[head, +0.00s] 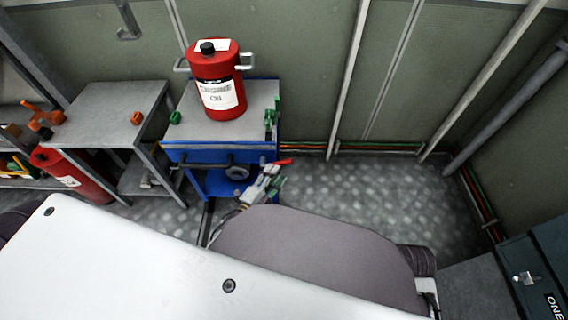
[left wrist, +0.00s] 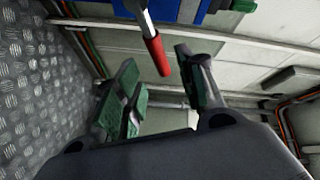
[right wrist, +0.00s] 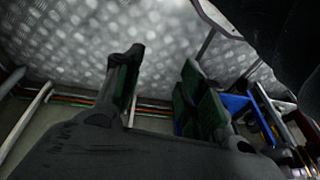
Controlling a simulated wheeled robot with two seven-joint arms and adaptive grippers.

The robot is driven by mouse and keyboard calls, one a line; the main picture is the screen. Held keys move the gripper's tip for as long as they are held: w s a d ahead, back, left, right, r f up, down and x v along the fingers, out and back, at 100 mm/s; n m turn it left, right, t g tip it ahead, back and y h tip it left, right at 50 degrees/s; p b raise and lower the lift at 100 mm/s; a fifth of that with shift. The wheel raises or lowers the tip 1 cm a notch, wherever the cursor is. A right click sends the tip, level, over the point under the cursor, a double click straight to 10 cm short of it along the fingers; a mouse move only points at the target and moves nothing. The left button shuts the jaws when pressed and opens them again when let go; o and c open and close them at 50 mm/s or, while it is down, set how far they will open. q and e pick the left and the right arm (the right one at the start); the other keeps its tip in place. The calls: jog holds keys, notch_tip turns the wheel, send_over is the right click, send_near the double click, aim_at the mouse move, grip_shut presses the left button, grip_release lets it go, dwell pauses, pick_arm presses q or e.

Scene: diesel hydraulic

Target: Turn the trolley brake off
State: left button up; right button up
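The blue trolley (head: 210,181) with a grey top stands against the wall in the head view. Its brake lever has a red handle (head: 283,162) that sticks out to the right at the trolley's right side. My left gripper (head: 270,182) is just below this handle, partly hidden by my own arm. In the left wrist view the red handle (left wrist: 157,57) on its metal rod reaches between the open fingers of the left gripper (left wrist: 158,88), with gaps on both sides. My right gripper (right wrist: 160,92) is open and empty in the right wrist view.
A red oil can (head: 217,90) stands on the trolley top. A grey table (head: 112,100) is left of the trolley, with a red cylinder (head: 75,175) beside it. The patterned floor (head: 370,195) right of the trolley is clear. A dark box (head: 535,275) is at lower right.

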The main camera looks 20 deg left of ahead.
aim_at(283, 164)
pick_arm(q)
jog(key=shift+b+x, duration=0.5)
jog(key=shift+x, duration=1.8)
jog(key=shift+w+d, duration=0.2)
jog(key=shift+w, duration=0.7)
pick_arm(e)
notch_tip(283, 164, up, 2)
jog(key=shift+a+r+t, duration=0.15)
jog(key=shift+t, duration=0.15)
jog(key=shift+s, duration=0.15)
pick_arm(q)
grip_shut()
pick_arm(e)
jog(key=shift+w+r, duration=0.15)
jog(key=shift+w, duration=0.25)
